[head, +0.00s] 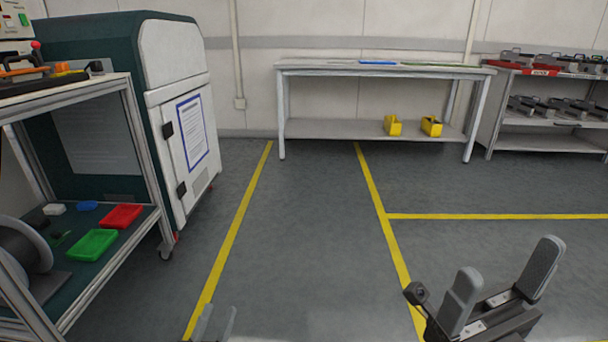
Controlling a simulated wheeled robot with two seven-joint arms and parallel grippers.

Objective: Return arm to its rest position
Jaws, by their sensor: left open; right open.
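My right gripper (505,280) is at the bottom right of the head view. Its two grey fingers stand apart with nothing between them, over the open floor. My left gripper (214,322) shows only as grey fingertips at the bottom edge, beside the left yellow floor line. No object shows at these tips, and the rest of this gripper is out of the picture. Neither gripper touches anything that I can see.
A trolley (128,228) with green (92,245) and red (121,216) trays stands at the left, near a dark green and white cabinet (176,60). A table (300,68) stands at the back, shelves (550,145) at the right. The middle floor is clear.

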